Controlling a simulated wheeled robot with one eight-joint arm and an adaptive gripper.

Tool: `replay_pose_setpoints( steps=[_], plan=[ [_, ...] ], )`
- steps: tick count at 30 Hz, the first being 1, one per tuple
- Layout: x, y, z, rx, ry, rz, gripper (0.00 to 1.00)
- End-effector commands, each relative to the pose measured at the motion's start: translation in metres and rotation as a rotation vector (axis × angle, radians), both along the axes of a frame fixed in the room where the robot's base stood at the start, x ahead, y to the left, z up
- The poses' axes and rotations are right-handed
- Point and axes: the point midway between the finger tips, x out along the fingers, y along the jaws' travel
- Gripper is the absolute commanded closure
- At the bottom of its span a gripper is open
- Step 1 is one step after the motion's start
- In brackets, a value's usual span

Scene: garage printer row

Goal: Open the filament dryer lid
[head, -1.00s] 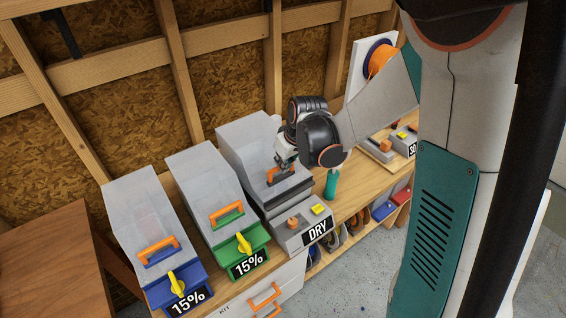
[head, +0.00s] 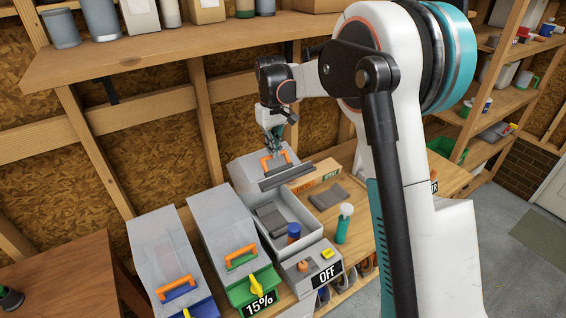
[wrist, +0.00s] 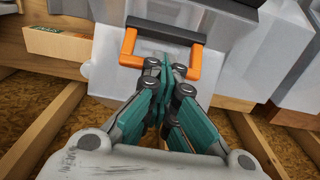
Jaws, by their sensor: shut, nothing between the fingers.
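The filament dryer (head: 316,247) stands right of two similar grey bins, its front sign (head: 327,274) reading OFF. Its grey lid (head: 246,172) is raised and tilted back, showing the open inside with a blue cylinder (head: 294,232) and dark grey pieces (head: 270,218). The lid's orange handle (head: 267,166) also shows in the wrist view (wrist: 192,65). My gripper (head: 275,150) is shut and empty at the handle. In the wrist view its fingertips (wrist: 165,68) lie between the handle's orange legs; whether they touch it I cannot tell.
A loaded shelf (head: 170,45) runs above.

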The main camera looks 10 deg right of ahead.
Motion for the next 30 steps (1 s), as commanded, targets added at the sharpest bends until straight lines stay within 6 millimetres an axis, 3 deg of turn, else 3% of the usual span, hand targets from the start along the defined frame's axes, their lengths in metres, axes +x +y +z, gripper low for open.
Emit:
replay_pose_setpoints(
  steps=[3, 10, 27, 28, 30],
  plan=[
    [0.021, 0.008, 0.004, 0.003, -0.009, 0.002, 1.00],
    [0.042, 0.016, 0.010, 0.004, -0.009, 0.003, 1.00],
    [0.050, 0.019, 0.010, 0.006, -0.009, 0.004, 1.00],
    [0.050, 0.019, 0.010, 0.006, -0.009, 0.004, 0.97],
    [0.050, 0.019, 0.010, 0.006, -0.009, 0.004, 0.82]
  ],
)
